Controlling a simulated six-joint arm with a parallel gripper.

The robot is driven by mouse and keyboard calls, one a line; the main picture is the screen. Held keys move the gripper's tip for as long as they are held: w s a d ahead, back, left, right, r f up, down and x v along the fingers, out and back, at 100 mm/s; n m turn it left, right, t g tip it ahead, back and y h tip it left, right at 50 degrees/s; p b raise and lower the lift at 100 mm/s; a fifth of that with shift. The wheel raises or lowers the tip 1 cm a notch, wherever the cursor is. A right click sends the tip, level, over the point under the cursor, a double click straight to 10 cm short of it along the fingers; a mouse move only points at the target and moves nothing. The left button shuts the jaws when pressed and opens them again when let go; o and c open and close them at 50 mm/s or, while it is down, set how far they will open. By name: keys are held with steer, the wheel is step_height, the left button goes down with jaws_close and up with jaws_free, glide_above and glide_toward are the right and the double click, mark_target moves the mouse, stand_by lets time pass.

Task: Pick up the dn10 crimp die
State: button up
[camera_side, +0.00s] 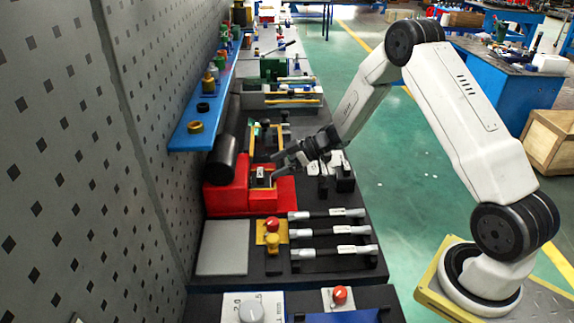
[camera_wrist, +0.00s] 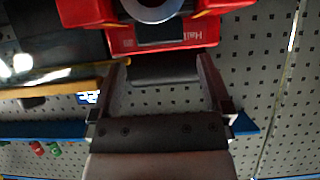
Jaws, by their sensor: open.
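My gripper (camera_side: 277,168) is beside the red crimping machine (camera_side: 228,197) in the side view, close to the machine's front opening. In the wrist view, the two fingers of my gripper (camera_wrist: 163,64) stand apart, with the red machine (camera_wrist: 95,12) just beyond them. A dark block (camera_wrist: 165,72) shows between the fingers; I cannot tell whether it is a die or touches them. Small grey and black pieces (camera_side: 345,184) stand on the dark bench right of the machine. Which piece is the dn10 crimp die cannot be told.
A black cylinder (camera_side: 223,157) lies behind the machine. A blue shelf (camera_side: 200,110) with small fittings runs along the perforated wall. Several hose assemblies (camera_side: 332,232) lie on the bench in front, beside a grey plate (camera_side: 223,247) and a red button (camera_side: 271,224).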

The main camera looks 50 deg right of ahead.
mark_target(261, 172)
steer(key=shift+x, duration=3.05)
steer(key=shift+r, duration=0.1)
steer(key=shift+r, duration=0.1)
jaws_close()
